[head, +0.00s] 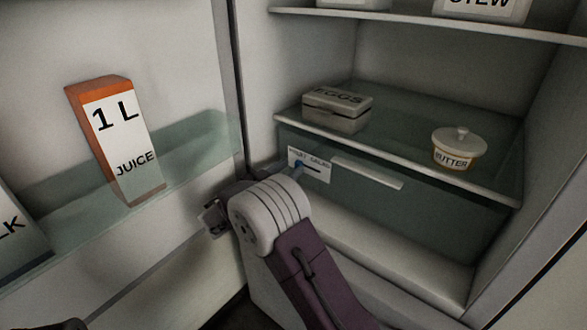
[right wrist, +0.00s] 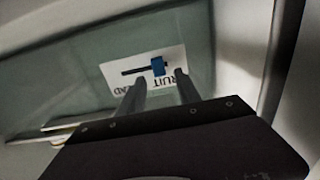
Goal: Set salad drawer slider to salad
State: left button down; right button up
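The salad drawer (head: 365,205) is a greenish clear front under the glass shelf. Its white label (head: 322,166) carries the words fruit and salad, a dark slot and a blue slider knob (head: 298,164). The knob is at the left end of the slot, on the fruit side. In the right wrist view the label is upside down and the knob (right wrist: 158,66) is at the slot's right end. My right gripper (right wrist: 161,77) is open, its two fingertips on either side of the knob in the picture. I cannot tell whether they touch it. My left gripper is not in view.
An egg box (head: 337,108) and a butter dish (head: 459,148) stand on the glass shelf above the drawer. The open door at left holds a juice carton (head: 115,140). A white handle strip (head: 368,172) is right of the label.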

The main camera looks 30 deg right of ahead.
jog(key=shift+x, duration=1.1)
grip_shut()
dwell(0.6)
